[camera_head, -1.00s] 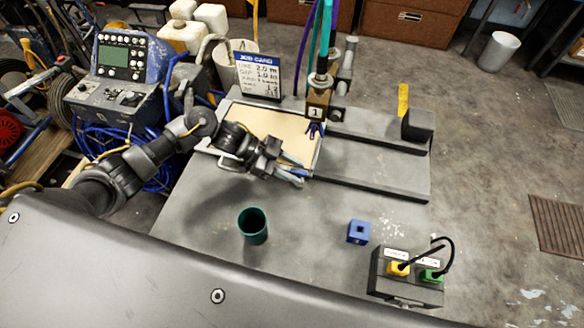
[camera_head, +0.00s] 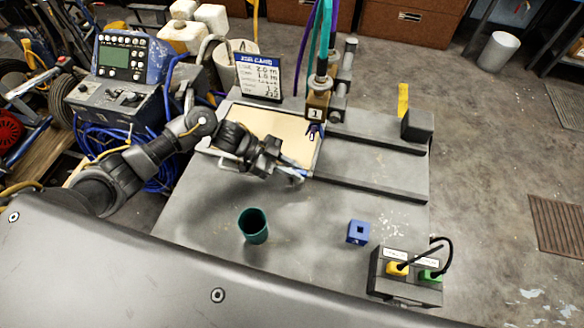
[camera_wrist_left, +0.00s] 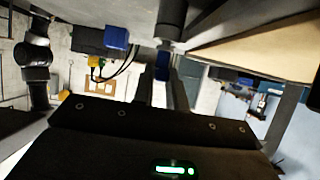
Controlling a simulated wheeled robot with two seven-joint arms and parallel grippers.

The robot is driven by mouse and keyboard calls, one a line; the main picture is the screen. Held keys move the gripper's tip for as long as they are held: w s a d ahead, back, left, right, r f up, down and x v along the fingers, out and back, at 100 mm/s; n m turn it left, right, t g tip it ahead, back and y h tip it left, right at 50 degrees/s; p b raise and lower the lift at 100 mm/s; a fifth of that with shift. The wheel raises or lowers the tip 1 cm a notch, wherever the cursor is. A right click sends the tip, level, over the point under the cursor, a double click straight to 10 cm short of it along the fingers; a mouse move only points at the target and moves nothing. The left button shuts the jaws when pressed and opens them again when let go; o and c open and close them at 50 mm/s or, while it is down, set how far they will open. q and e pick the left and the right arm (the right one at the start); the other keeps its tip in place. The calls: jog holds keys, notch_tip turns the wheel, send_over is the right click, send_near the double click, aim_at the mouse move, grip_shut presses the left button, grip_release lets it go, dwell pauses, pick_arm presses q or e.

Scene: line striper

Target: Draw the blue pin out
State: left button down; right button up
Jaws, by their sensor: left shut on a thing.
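My left gripper (camera_head: 302,179) is at the front right corner of the tan board, and its fingers are closed together. In the left wrist view the gripper (camera_wrist_left: 162,80) is shut on the blue pin (camera_wrist_left: 162,66), which shows as a small dark blue piece between the fingertips. A grey round part shows just beyond the pin in that view. I cannot tell whether the pin is still seated in it. In the head view the fingers mostly hide the pin. My right gripper is not in view.
Behind the gripper stands a brass block marked 1 (camera_head: 318,105) with a dark blue tip below. A green cup (camera_head: 253,226), a blue block (camera_head: 358,232) and a grey box with yellow and green plugs (camera_head: 405,278) stand in front. The table between is clear.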

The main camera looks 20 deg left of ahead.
pick_arm(q)
jog(key=shift+r+p, duration=0.3)
jog(key=shift+r, duration=0.1)
jog(key=shift+r+p, duration=2.55)
jog(key=shift+r, duration=0.25)
